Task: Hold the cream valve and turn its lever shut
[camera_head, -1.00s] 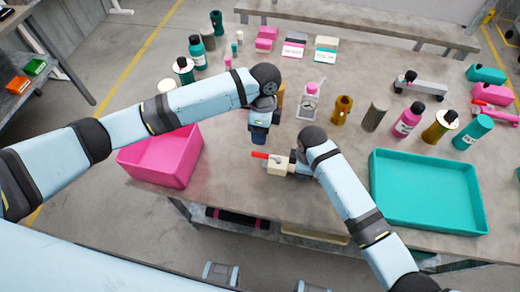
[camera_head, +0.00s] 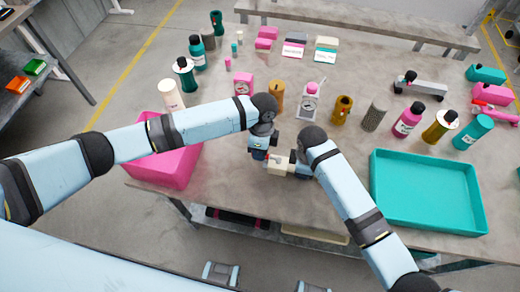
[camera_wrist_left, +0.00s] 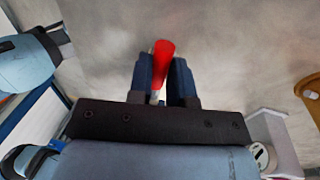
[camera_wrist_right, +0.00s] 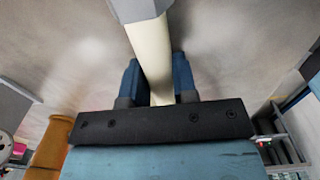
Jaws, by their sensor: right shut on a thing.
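The cream valve (camera_head: 277,168) is at the front middle of the table, held from the right by my right gripper (camera_head: 292,169). In the right wrist view the cream part of the valve (camera_wrist_right: 150,50) passes between the two blue fingers, which are shut on it. A grey part shows beyond them. The valve's red lever (camera_wrist_left: 163,53) lies between the fingers of my left gripper (camera_wrist_left: 162,78) in the left wrist view. I cannot tell whether those fingers press on it. In the head view the left hand hides most of the lever.
A pink bin (camera_head: 150,165) stands to the left and a teal tray (camera_head: 380,205) to the right. Behind the valve stand a white gauge block (camera_head: 308,103), a tan cylinder (camera_head: 277,97) and a brass cylinder (camera_head: 342,110). The table's front edge is close by.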

